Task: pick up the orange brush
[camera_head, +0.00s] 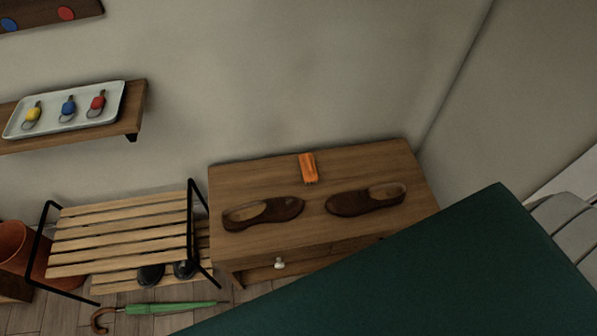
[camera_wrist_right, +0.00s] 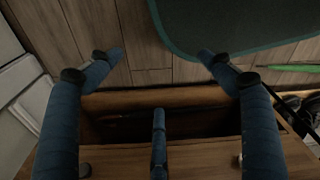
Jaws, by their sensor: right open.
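The orange brush (camera_head: 308,167) lies on the top of a wooden cabinet (camera_head: 265,172), near its back edge by the wall. In the head view no gripper is near it. My right gripper (camera_wrist_right: 160,82) shows only in the right wrist view. Its blue fingers are spread wide and hold nothing. It is in front of wooden furniture with a dark opening (camera_wrist_right: 195,122) and a knob (camera_wrist_right: 237,160), which looks like the same cabinet. The brush is out of sight in the wrist view. My left gripper is in neither view.
Two brown shoes, one left (camera_head: 262,213) and one right (camera_head: 366,200), lie in front of the brush. A slatted rack (camera_head: 120,232) stands left of the cabinet. A green umbrella (camera_head: 165,308) lies on the floor. A wall shelf holds a tray (camera_head: 50,103) of keyrings.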

